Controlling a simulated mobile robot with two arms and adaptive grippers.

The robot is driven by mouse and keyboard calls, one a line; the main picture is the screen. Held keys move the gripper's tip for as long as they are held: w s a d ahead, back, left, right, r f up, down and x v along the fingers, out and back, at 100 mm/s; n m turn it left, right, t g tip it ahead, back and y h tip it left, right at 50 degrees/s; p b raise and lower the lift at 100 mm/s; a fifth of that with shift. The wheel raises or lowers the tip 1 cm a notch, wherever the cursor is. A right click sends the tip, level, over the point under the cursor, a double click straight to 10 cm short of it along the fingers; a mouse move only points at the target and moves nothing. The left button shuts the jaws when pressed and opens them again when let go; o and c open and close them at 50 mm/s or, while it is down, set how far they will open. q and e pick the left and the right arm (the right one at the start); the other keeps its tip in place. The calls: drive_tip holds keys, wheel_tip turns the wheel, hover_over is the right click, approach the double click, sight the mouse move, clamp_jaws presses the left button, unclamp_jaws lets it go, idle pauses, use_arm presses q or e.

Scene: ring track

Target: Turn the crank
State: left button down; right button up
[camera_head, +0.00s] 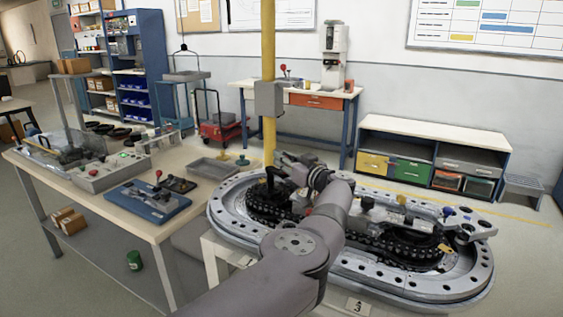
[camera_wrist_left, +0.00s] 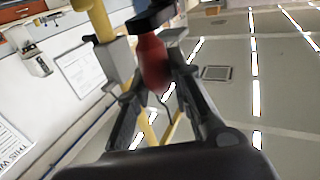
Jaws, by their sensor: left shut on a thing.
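The ring track (camera_head: 465,285) is a grey metal oval with a dark chain inside, on a light stand in front of me. My left arm reaches over its left part. My left gripper (camera_head: 280,172) is there at the crank. In the left wrist view the crank's red handle (camera_wrist_left: 152,62) sits between the two fingers, and the gripper is shut on it. A dark crank arm (camera_wrist_left: 152,18) shows at the top end of the handle. In the head view the gripper and wrist hide most of the crank. My right gripper is not in view.
A yellow post (camera_head: 268,60) with a grey box rises just behind the gripper. A workbench (camera_head: 120,207) with trays and devices stands close on the left. A low cabinet (camera_head: 440,133) with colored drawers stands by the back wall. Open floor lies to the right.

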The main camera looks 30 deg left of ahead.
use_arm(q)
drive_tip(key=shift+r, duration=0.1)
drive_tip(key=c, duration=1.4)
unclamp_jaws()
wheel_tip(320, 180, up, 10)
drive_tip(key=shift+f, duration=0.1)
